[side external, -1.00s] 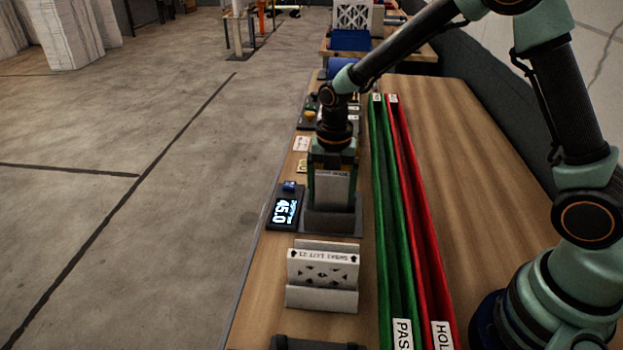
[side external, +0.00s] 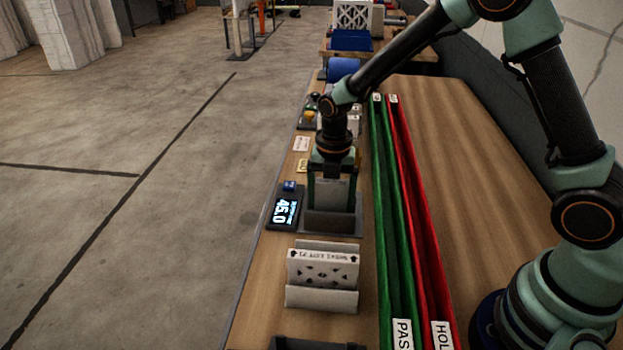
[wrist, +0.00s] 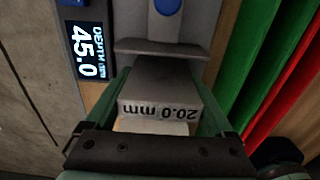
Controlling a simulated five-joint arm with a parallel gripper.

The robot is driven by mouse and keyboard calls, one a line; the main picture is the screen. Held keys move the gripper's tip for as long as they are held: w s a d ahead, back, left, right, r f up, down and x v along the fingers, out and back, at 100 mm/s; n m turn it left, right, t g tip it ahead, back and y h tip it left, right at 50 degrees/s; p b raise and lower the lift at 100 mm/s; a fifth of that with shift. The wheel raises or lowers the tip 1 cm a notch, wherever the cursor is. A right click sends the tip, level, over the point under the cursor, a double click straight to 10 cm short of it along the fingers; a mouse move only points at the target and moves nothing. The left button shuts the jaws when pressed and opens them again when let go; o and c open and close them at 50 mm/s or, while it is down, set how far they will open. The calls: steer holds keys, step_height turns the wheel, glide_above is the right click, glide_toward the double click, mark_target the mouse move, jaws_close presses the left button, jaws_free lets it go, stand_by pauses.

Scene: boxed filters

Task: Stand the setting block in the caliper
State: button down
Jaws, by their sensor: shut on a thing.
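The setting block (wrist: 160,82) is a grey block marked "20.0 mm", upside down in the wrist view. My gripper (wrist: 162,108) is shut on it, one finger on either side. In the side view the block (side external: 331,192) hangs upright below my gripper (side external: 332,190), at the caliper (side external: 333,222). The caliper is grey, with a jaw (wrist: 160,48) just past the block in the wrist view. Its display (side external: 285,212) reads 45.0. The block's lower end is hidden behind the near jaw, so I cannot tell whether it touches the caliper's bed.
A white filter (side external: 322,268) stands in a grey holder (side external: 321,298) in front of the caliper. Green (side external: 393,230) and red (side external: 420,230) channels run along the right. Small items stand behind my gripper.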

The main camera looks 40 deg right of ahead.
jaws_free()
step_height(320, 180, up, 11)
steer(key=shift+r, duration=0.7)
steer(key=s+d+r+m+t, duration=0.2)
steer(key=s+r+m, duration=0.2)
steer(key=m, duration=0.9)
steer(key=s+d+r+m+t, duration=0.3)
steer(key=s+m, duration=0.7)
steer(key=m, duration=0.4)
steer(key=shift+d+r+t, duration=0.25)
steer(key=shift+r+t, duration=0.05)
steer(key=shift+r, duration=0.25)
